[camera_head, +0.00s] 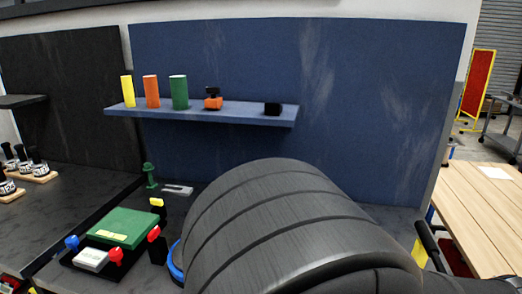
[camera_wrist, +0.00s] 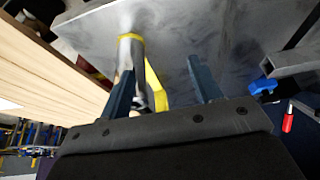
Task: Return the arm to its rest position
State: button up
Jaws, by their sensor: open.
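My gripper (camera_wrist: 165,85) shows in the wrist view as two dark blue fingers set wide apart on a dark bar. It is open. A grey metal cylinder with a yellow rim (camera_wrist: 131,50) and a yellow strip (camera_wrist: 156,88) appear beyond and partly behind the left finger; nothing is visibly clamped. In the head view my large dark arm link covers the lower middle and right, and the gripper is not clearly seen. The positioner with a green plate (camera_head: 122,226) sits on the bench at lower left, with red, blue and yellow knobs around it.
A blue shelf (camera_head: 220,114) on the back panel holds yellow, orange and green cylinders and small parts. A green peg-like part (camera_head: 150,176) stands behind the positioner. A wooden table (camera_head: 478,220) is at right. A blue part (camera_wrist: 263,87) lies right of the fingers in the wrist view.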

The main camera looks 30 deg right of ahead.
jog(key=shift+w+d+f, duration=0.25)
jog(key=shift+w+f, duration=0.1)
jog(key=shift+w, duration=0.25)
jog(key=shift+w+d+f, duration=0.2)
jog(key=shift+w+f, duration=0.2)
jog(key=shift+w, duration=0.2)
jog(key=shift+w+d+f, duration=0.25)
jog(key=shift+w+f, duration=0.1)
jog(key=shift+w, duration=0.25)
jog(key=shift+o, duration=0.4)
jog(key=o, duration=0.8)
jog(key=shift+o, duration=0.2)
jog(key=w+a+r+n+g+y, duration=0.1)
jog(key=w+a+r+n, duration=0.2)
jog(key=w+r+n, duration=0.45)
jog(key=w+a+r+n+g+y, duration=0.15)
jog(key=w+a+n, duration=0.3)
jog(key=w, duration=0.65)
jog(key=w+a+r+n+g+y, duration=0.1)
jog(key=w+a+r+n, duration=0.2)
jog(key=w+r+n, duration=0.45)
jog(key=shift+m, duration=0.65)
jog(key=f, duration=0.4)
jog(key=w+f, duration=0.1)
jog(key=f, duration=0.7)
jog(key=shift+w+d, duration=0.2)
jog(key=shift+w, duration=0.1)
